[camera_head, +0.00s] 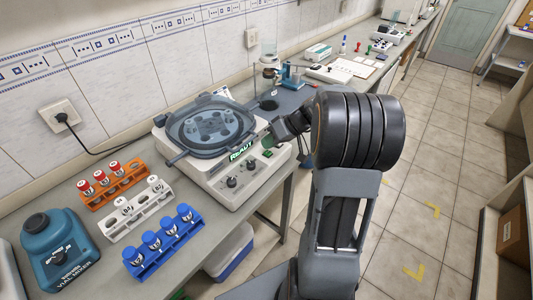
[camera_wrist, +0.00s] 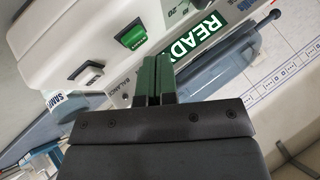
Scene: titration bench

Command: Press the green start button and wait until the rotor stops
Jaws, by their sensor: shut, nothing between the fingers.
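The centrifuge (camera_head: 222,180) stands on the bench, its see-through lid (camera_head: 180,134) down over the rotor (camera_head: 207,125). Whether the rotor turns cannot be told. Its green display (camera_head: 241,150) reads READY, and the display also shows in the wrist view (camera_wrist: 196,38). The green start button (camera_wrist: 133,33) sits on the white front panel, beside a white switch (camera_wrist: 88,75). My gripper (camera_wrist: 152,66) is shut and empty, its green fingertips near the panel, below and right of the button in the wrist view, apparently apart from it. In the head view my gripper (camera_head: 268,141) is at the panel's right end.
Left of the centrifuge are an orange rack (camera_head: 118,191) with red-capped vials, a white rack (camera_head: 140,220), a blue rack (camera_head: 158,255) and a teal vial mixer (camera_head: 62,262). A burette stand and other gear are behind. The floor at right is clear.

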